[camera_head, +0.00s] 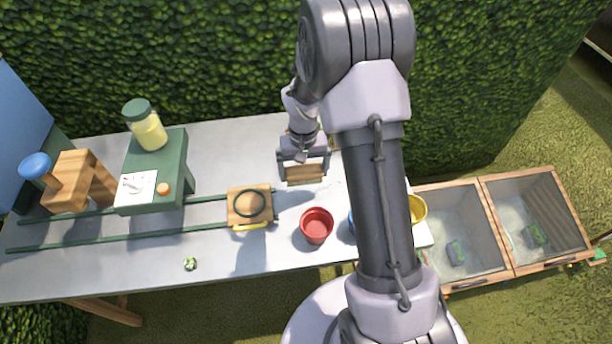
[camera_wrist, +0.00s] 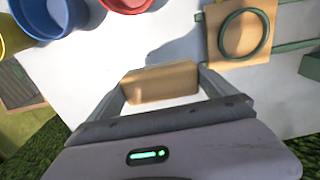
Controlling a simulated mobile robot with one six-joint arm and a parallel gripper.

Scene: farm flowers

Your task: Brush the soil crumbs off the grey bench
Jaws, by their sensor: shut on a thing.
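The grey bench (camera_head: 232,145) runs across the head view, with its pale top also in the wrist view (camera_wrist: 110,65). My gripper (camera_head: 303,168) is over the bench's right half, towards the back. It is shut on a wooden block (camera_head: 305,174), which looks like the back of a brush; no bristles show. In the wrist view the block (camera_wrist: 160,82) lies crosswise between the two fingers. I cannot make out any soil crumbs on the bench. My arm hides part of the bench's right end.
A red pot (camera_head: 317,226), a yellow pot (camera_head: 418,209) and a mostly hidden blue pot (camera_wrist: 50,15) stand to the right. A wooden plate with a green ring (camera_head: 249,205) sits on green rails. A green machine (camera_head: 160,170) stands left. Hedge (camera_head: 230,60) behind.

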